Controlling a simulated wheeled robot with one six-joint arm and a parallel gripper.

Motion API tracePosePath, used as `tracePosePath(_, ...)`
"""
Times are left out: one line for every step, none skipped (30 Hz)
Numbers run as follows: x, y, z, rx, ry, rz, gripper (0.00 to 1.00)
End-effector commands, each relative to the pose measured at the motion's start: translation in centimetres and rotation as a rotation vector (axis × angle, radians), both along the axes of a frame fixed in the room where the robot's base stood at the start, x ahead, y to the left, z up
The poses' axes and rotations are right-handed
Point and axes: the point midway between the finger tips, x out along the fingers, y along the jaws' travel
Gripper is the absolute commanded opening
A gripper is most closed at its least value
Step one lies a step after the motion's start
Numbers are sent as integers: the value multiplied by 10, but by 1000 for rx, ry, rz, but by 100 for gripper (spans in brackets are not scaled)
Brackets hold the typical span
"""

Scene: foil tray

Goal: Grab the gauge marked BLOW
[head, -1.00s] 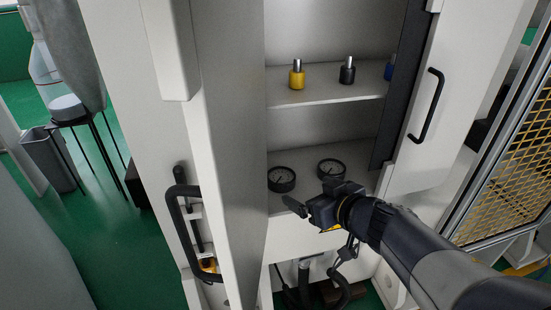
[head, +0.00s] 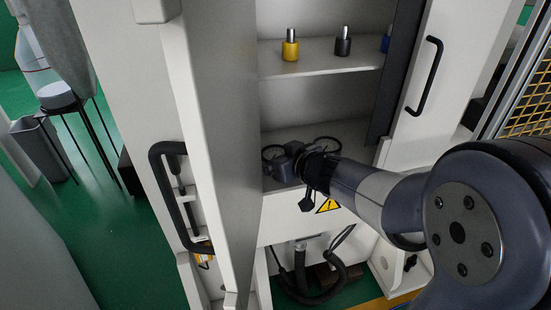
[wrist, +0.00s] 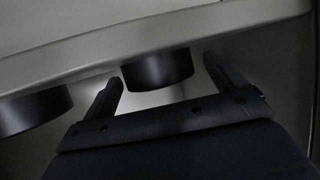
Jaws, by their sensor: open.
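Two black round gauges stand on the lower shelf of the cabinet. The left gauge (head: 269,154) is mostly behind my gripper (head: 284,162) in the head view, and the right gauge (head: 326,143) is partly behind my wrist. The wrist view looks upside down, with the shelf on top. There, my gripper (wrist: 162,72) is open, with the left gauge (wrist: 158,70) between its fingertips and small gaps visible on both sides. The right gauge (wrist: 34,110) is outside the fingers. Neither dial marking is readable, so I cannot tell which is BLOW.
The upper shelf (head: 315,68) holds a yellow bottle (head: 290,46), a black one (head: 342,43) and a blue one (head: 386,42). Cabinet walls and doors flank the opening. A cable and hose (head: 318,290) lie below the lower shelf.

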Motion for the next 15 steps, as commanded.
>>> tracePosePath(0, 0, 0, 0, 0, 0, 91)
tracePosePath(0, 0, 0, 0, 0, 0, 91)
tracePosePath(0, 0, 0, 0, 0, 0, 91)
tracePosePath(0, 0, 0, 0, 0, 0, 91)
tracePosePath(0, 0, 0, 0, 0, 0, 91)
tracePosePath(0, 0, 0, 0, 0, 0, 90)
tracePosePath(0, 0, 0, 0, 0, 0, 87)
tracePosePath(0, 0, 0, 0, 0, -1, 85)
tracePosePath(0, 0, 0, 0, 0, -1, 81)
tracePosePath(0, 0, 0, 0, 0, -1, 79)
tracePosePath(0, 0, 0, 0, 0, -1, 77)
tracePosePath(0, 0, 0, 0, 0, -1, 73)
tracePosePath(0, 0, 0, 0, 0, -1, 71)
tracePosePath(0, 0, 0, 0, 0, -1, 68)
tracePosePath(0, 0, 0, 0, 0, -1, 65)
